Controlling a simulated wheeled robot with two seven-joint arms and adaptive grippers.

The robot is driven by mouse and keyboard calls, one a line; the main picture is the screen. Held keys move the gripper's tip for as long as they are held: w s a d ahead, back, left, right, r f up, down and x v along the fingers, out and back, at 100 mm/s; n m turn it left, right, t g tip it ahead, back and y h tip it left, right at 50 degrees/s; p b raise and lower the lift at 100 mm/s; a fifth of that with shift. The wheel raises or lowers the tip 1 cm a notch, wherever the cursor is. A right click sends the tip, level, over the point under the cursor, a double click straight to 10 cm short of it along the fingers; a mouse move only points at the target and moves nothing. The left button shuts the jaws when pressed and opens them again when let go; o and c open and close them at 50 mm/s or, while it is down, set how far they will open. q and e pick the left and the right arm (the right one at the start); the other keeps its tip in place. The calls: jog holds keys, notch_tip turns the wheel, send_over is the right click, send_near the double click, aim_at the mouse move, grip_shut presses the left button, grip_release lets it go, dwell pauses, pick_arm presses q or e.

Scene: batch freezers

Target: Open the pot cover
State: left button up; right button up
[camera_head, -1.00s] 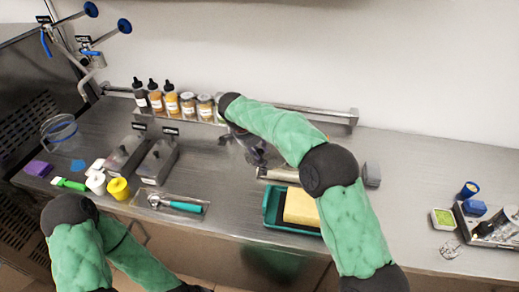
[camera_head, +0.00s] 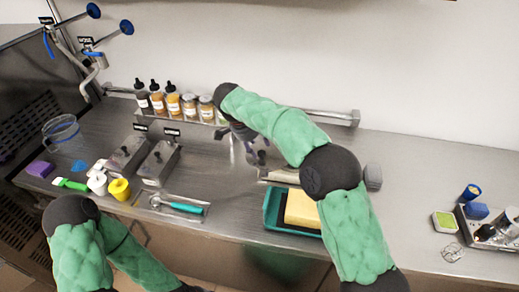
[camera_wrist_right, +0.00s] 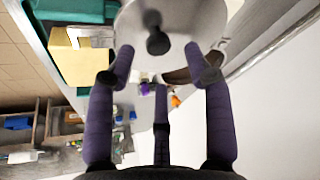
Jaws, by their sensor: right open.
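The pot cover (camera_wrist_right: 182,18) is a round, shiny metal lid with a black knob (camera_wrist_right: 155,34), at the top of the right wrist view. In the head view I cannot make it out; my right arm blocks part of the counter there. My right gripper (camera_wrist_right: 157,72) has purple-grey fingers spread open, with nothing between them. The knob shows just beyond the fingertips, and I see no contact. In the head view the right gripper (camera_head: 256,152) hangs low over the back of the counter. My left arm is at the lower left, its gripper out of view.
A teal tray (camera_head: 268,222) with a yellow block (camera_head: 301,208) lies by my right forearm. Sauce bottles (camera_head: 157,99) and jars line the back ledge. Metal containers (camera_head: 158,163) stand left of the gripper.

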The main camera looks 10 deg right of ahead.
jog(key=v, duration=0.8)
